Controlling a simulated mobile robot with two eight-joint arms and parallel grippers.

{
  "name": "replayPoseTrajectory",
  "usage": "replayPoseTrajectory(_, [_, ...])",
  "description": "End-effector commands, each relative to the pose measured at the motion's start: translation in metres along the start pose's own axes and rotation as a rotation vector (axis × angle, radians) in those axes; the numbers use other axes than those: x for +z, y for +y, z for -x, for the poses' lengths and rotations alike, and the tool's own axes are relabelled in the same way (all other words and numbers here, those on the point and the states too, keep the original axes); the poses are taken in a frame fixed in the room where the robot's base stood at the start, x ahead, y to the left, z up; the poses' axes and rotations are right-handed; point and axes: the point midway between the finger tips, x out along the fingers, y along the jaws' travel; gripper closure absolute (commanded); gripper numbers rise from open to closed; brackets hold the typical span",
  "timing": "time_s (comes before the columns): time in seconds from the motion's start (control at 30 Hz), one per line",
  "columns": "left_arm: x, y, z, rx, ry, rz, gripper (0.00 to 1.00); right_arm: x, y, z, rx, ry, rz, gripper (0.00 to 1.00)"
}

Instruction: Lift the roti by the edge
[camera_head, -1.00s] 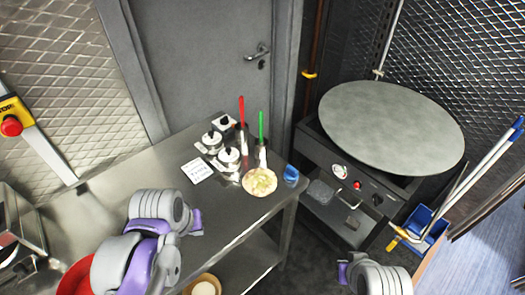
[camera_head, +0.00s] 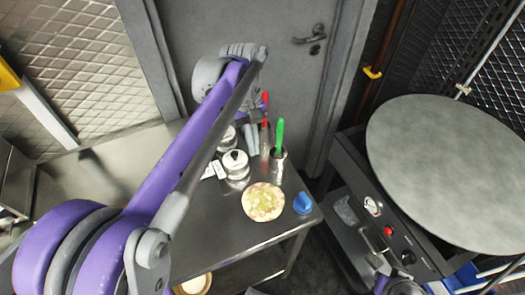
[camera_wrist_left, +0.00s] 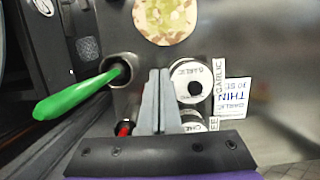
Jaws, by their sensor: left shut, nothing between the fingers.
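The roti (camera_head: 263,202), a pale round flatbread with yellow-green topping, lies flat near the front right corner of the steel table (camera_head: 228,232). It also shows at the top of the left wrist view (camera_wrist_left: 165,18), cut by the frame edge. My left gripper (camera_head: 254,152) points down behind the roti, beside the white-lidded pots and the utensil holders. In the left wrist view its grey fingers (camera_wrist_left: 160,75) are together and empty, apart from the roti. The right gripper's jaws do not show.
White-lidded pots (camera_head: 236,163), one labelled garlic, stand behind the roti. A green-handled tool (camera_head: 279,138) and a red-handled tool (camera_head: 265,112) stand upright close to my left fingers. A blue object (camera_head: 303,203) lies right of the roti. A large round griddle (camera_head: 450,170) stands at right.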

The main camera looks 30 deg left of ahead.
Motion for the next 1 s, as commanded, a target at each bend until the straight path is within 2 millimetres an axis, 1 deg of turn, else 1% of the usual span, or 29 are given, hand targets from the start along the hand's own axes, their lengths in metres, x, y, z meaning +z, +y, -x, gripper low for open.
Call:
replayPoseTrajectory(0.03, [0.000,0.000,-0.009,0.000,0.000,-0.001,1.00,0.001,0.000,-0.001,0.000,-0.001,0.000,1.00])
replayPoseTrajectory(0.3, [0.000,0.000,-0.059,0.001,0.001,-0.002,1.00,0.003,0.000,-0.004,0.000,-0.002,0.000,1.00])
replayPoseTrajectory(0.4, [0.000,0.000,-0.073,0.001,0.001,-0.003,1.00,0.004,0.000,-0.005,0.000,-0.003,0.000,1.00])
replayPoseTrajectory(0.5, [0.000,0.000,-0.082,0.001,0.002,-0.003,1.00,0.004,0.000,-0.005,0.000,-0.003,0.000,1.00])
replayPoseTrajectory(0.67, [0.000,0.000,-0.088,0.001,0.002,-0.003,1.00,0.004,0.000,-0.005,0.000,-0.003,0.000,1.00])
replayPoseTrajectory(0.93, [0.000,0.000,-0.088,0.001,0.002,-0.003,1.00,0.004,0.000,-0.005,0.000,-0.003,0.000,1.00])
replayPoseTrajectory(1.0, [0.004,0.000,-0.089,0.001,0.002,-0.004,1.00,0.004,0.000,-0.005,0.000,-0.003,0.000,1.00])
